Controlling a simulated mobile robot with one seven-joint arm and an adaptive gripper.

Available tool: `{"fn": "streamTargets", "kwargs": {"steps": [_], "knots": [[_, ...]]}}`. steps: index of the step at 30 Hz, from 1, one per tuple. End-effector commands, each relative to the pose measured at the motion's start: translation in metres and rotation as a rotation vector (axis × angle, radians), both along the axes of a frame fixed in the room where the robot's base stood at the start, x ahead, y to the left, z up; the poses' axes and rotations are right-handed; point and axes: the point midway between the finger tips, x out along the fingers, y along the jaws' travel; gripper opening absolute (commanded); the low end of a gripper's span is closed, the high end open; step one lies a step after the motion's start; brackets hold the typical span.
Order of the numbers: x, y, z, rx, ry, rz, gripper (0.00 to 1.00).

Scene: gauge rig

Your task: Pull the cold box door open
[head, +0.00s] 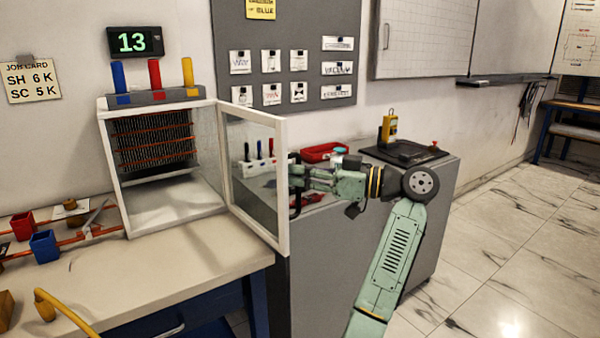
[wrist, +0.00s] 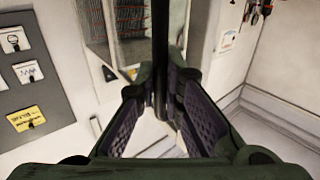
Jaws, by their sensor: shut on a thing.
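The cold box (head: 170,205) is a white-framed case on the bench, with dark coils and red tubes inside. Its glazed door (head: 282,205) is hinged at the box's right side and stands swung out, leaving the front uncovered. My gripper (head: 297,178) is at the door's free edge, reaching in from the right. In the wrist view, my gripper (wrist: 158,85) has its two ridged pads closed around a dark upright bar, the door handle (wrist: 160,45). The handle's lower part is partly hidden between the fingers.
Blue, red and yellow levers (head: 154,78) stand on the box top, below a display (head: 135,41) reading 13. A grey cabinet (head: 425,215) with a red tray (head: 325,151) stands behind my arm. A yellow hose (head: 62,308) lies at the bench front. The floor at right is clear.

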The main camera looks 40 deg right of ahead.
Motion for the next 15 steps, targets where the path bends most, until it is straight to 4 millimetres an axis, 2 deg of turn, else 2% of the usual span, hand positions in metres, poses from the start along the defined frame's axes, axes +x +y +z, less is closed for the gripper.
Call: {"fn": "streamTargets", "kwargs": {"steps": [15], "knots": [[0.0028,0.0013,-0.0003,0.001,0.001,0.043,0.00]]}}
